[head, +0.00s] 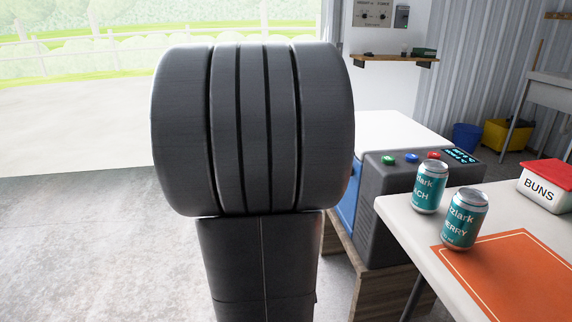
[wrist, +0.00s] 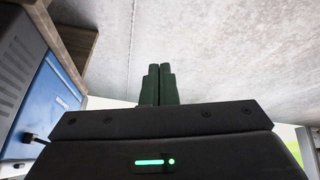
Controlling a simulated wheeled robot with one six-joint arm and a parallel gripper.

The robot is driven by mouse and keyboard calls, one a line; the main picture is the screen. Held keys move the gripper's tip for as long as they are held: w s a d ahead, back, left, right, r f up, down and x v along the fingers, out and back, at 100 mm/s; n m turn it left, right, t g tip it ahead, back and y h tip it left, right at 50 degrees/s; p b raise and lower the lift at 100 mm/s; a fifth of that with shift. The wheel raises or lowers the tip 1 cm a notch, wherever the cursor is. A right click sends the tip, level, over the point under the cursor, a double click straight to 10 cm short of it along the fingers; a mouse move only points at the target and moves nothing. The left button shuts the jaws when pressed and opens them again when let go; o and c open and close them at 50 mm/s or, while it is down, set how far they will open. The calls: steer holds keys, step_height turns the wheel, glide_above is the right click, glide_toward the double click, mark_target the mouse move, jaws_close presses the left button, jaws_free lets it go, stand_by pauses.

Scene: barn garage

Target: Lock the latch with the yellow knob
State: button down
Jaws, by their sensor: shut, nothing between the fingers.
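I see no latch with a yellow knob in either view. My gripper (wrist: 160,70) shows in the wrist view with its two dark green fingers together, shut and empty. It points out over bare grey concrete and touches nothing that I can see. In the head view my own dark arm fills the middle and hides what is behind it; the gripper does not show there.
A grey machine (head: 378,220) with coloured buttons stands right of my arm; a blue panel (wrist: 45,105) shows in the wrist view. A white table (head: 405,215) at right holds two teal cans (head: 430,188) (head: 464,220), an orange mat (head: 510,275) and a BUNS box (head: 543,190). Floor at left is clear.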

steer(key=w+a+r+n+t+h+p, duration=0.1)
steer(key=w+n+t+h, duration=0.6)
steer(key=w+h, duration=0.9)
steer(key=w+t, duration=0.3)
steer(key=w, duration=0.8)
steer(key=shift+r+p, duration=0.3)
steer(key=shift+p, duration=0.05)
steer(key=s+d+r+b+x, duration=0.1)
steer(key=b+x, duration=0.3)
steer(key=x, duration=0.8)
steer(key=shift+s+d, duration=0.25)
steer(key=shift+d, duration=0.25)
